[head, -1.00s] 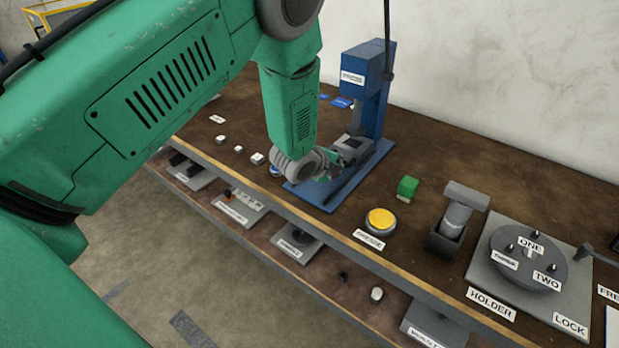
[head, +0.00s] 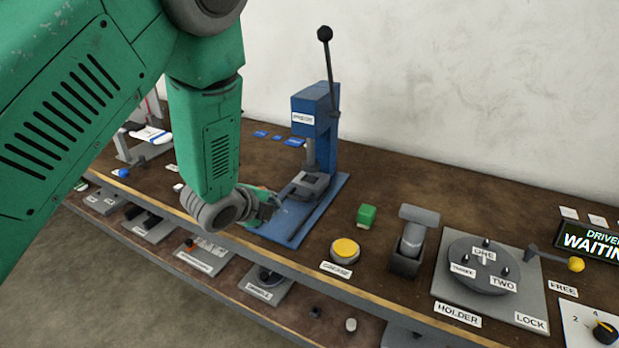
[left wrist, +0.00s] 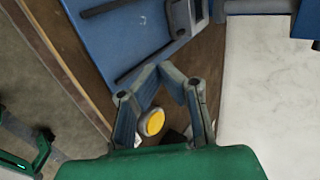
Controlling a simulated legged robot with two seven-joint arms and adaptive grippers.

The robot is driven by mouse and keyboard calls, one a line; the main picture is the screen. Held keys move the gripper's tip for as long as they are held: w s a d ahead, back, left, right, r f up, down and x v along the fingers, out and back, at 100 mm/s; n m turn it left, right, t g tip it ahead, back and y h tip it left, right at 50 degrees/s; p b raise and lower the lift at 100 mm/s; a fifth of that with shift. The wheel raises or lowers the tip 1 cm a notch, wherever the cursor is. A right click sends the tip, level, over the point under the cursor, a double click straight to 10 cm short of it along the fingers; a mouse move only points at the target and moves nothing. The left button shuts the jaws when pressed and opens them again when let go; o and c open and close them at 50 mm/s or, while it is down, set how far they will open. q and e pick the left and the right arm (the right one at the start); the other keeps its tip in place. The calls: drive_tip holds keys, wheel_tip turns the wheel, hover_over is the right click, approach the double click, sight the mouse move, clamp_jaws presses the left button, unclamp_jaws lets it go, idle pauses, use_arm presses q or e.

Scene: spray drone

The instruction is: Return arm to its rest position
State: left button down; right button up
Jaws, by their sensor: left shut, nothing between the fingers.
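My left arm comes in from the left in the head view, green with a grey wrist. Its gripper (head: 266,207) is over the bench beside the blue press (head: 316,120), near the front left part of the press base. In the left wrist view the fingers (left wrist: 165,70) meet at their tips and hold nothing. The blue press base (left wrist: 135,35) lies beyond the fingertips, and a yellow button (left wrist: 152,122) shows between the finger links.
The wooden bench (head: 400,185) carries a yellow button (head: 345,248), a green block (head: 366,215), a grey holder (head: 410,245), and a round turntable (head: 483,265). A lever with a yellow knob (head: 576,264) and a display (head: 590,240) stand at right. A shelf with several fixtures runs below the bench front.

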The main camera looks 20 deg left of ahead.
use_arm(q)
drive_tip(key=shift+s+f, duration=0.15)
drive_tip(key=shift+f, duration=0.15)
drive_tip(key=s+f+n+g+b, duration=0.35)
drive_tip(key=s+f+n, duration=0.45)
drive_tip(key=s+f, duration=0.65)
drive_tip(key=s+f+n+g, duration=0.2)
drive_tip(key=s+f+n, duration=0.1)
drive_tip(key=s, duration=0.3)
drive_tip(key=s+d+f+n+g+b, duration=0.1)
drive_tip(key=s+f+n+g, duration=0.1)
drive_tip(key=s, duration=0.5)
drive_tip(key=s+d+f+n+g+y+b, duration=0.1)
drive_tip(key=s+f+n+g, duration=0.1)
drive_tip(key=s+f+n, duration=0.2)
drive_tip(key=shift+s+d+f+n, duration=0.35)
drive_tip(key=shift+s+n, duration=0.35)
drive_tip(key=shift+s, duration=0.5)
drive_tip(key=shift+w+a, duration=0.15)
